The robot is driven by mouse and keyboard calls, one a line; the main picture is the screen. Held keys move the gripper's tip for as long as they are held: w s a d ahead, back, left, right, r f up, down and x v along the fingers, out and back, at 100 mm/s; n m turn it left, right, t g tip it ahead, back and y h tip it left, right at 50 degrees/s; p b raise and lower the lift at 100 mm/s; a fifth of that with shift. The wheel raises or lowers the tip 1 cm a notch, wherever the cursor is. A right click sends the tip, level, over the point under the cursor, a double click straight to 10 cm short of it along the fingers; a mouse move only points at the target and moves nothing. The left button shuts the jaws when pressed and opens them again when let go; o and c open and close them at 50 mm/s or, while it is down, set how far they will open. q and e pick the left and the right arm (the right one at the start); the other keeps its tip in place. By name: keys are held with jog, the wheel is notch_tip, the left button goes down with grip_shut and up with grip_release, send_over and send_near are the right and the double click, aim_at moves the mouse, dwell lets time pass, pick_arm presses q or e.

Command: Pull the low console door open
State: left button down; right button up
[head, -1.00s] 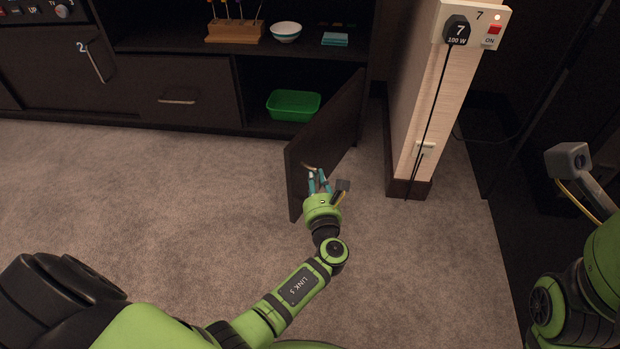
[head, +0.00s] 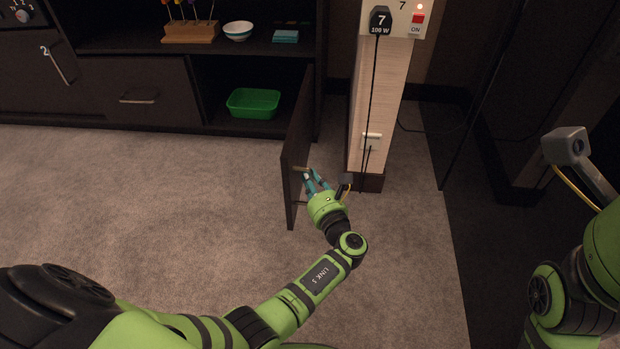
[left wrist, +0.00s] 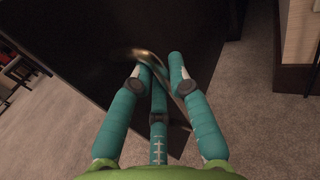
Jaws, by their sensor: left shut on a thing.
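The low console door (head: 297,150) is dark and stands swung wide open, nearly edge-on in the head view. It also fills the upper middle of the left wrist view (left wrist: 90,40). My left gripper (head: 312,180) is at the door's outer end, shut on the curved metal door handle (left wrist: 150,62). In the left wrist view its teal fingers (left wrist: 160,85) close around the handle. Behind the door, the open compartment shows a green tub (head: 253,103). My right arm shows at the right edge of the head view, but its gripper fingers are not visible.
A pale wood pillar (head: 378,110) with a cable and a switch panel (head: 410,18) stands right of the door. A closed drawer (head: 140,95) is to the left. A bowl (head: 238,31) and peg block (head: 190,32) sit on the shelf. Carpet in front is clear.

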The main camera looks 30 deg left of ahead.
pick_arm(q)
jog(key=shift+s+f, duration=0.1)
jog(key=shift+f, duration=0.05)
jog(key=c, duration=1.2)
grip_release()
jog(key=shift+o, duration=0.2)
notch_tip(320, 180, up, 10)
jog(key=shift+d, duration=0.1)
